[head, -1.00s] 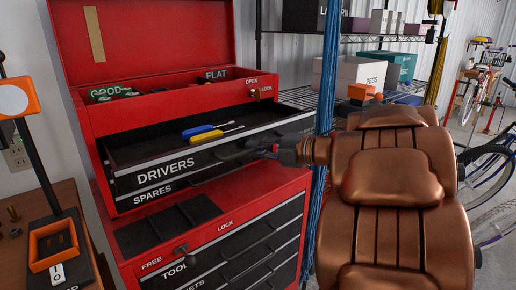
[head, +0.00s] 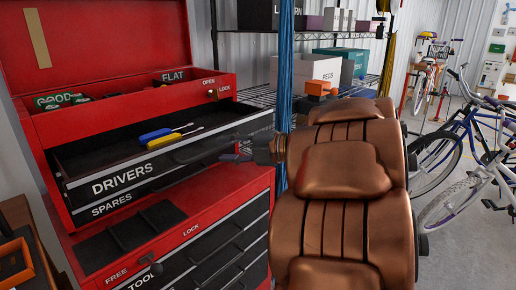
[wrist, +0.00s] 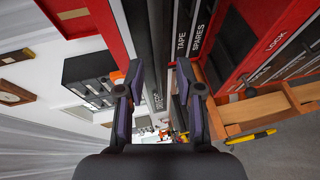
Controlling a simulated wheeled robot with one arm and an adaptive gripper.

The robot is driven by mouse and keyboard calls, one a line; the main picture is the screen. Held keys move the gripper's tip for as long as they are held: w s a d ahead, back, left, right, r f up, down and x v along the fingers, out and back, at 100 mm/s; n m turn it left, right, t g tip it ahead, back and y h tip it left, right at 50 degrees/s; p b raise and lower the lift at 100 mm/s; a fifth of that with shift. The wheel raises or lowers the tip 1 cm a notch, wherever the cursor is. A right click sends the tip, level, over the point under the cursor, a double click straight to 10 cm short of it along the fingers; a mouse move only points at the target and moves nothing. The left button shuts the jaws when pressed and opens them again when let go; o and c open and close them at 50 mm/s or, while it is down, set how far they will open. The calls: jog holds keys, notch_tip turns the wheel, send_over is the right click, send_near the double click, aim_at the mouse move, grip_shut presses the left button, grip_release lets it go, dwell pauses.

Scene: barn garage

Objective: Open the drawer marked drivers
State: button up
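The drivers drawer (head: 116,182) of the red tool chest (head: 58,128) stands pulled out, its dark front lettered DRIVERS. A blue screwdriver and a yellow screwdriver (head: 164,141) lie inside it. Its dark bar handle (head: 200,149) runs along the right part of the front. My gripper (head: 240,152) is at the right end of this handle, partly hidden by my copper-coloured arm. In the wrist view, the two fingers of my gripper (wrist: 160,92) are apart, with a dark drawer front behind the gap. I cannot tell whether they touch the handle.
The spares drawer (head: 112,209) is shut just below. A lower red cabinet with dark drawers (head: 205,243) stands underneath. Blue hanging strands (head: 285,90) and a wire shelf with boxes (head: 345,50) are behind my arm. Bicycles (head: 455,150) stand at right, with open floor near them.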

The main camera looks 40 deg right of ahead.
jog(key=v, duration=0.8)
jog(key=shift+s+d, duration=0.25)
jog(key=shift+s, duration=0.05)
jog(key=shift+w+r, duration=0.1)
jog(key=shift+r, duration=0.05)
dwell(0.3)
